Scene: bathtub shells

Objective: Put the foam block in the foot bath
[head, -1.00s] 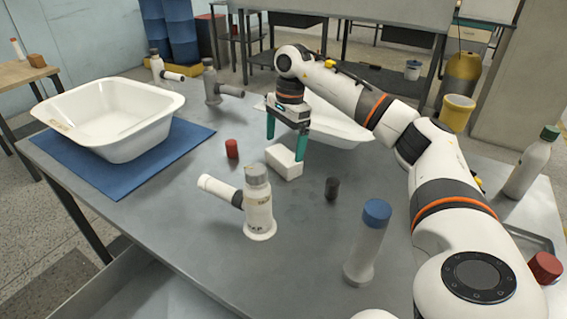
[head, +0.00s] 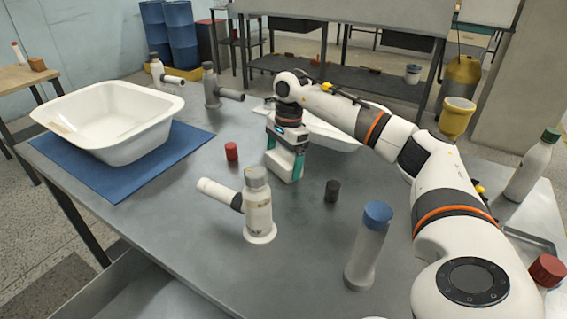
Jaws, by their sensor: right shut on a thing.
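The foam block (head: 282,161) is a small white block at the middle of the grey table. My right gripper (head: 284,171) points down over it, with its green fingers shut on the block's two sides. The block is at or just above table height; I cannot tell if it still touches. A white, open, empty tub (head: 108,140), apparently the foot bath, stands on a blue mat (head: 185,147) at the left. A second white shell (head: 325,137) lies behind my right gripper, partly hidden by my arm. My left gripper is not in view.
A red cap (head: 231,151) lies between block and tub. A grey-white pump fitting (head: 257,205) stands in front, with a dark cap (head: 332,191) and a blue-capped bottle (head: 370,243) to its right. Two more fittings (head: 211,86) (head: 158,70) stand behind the tub.

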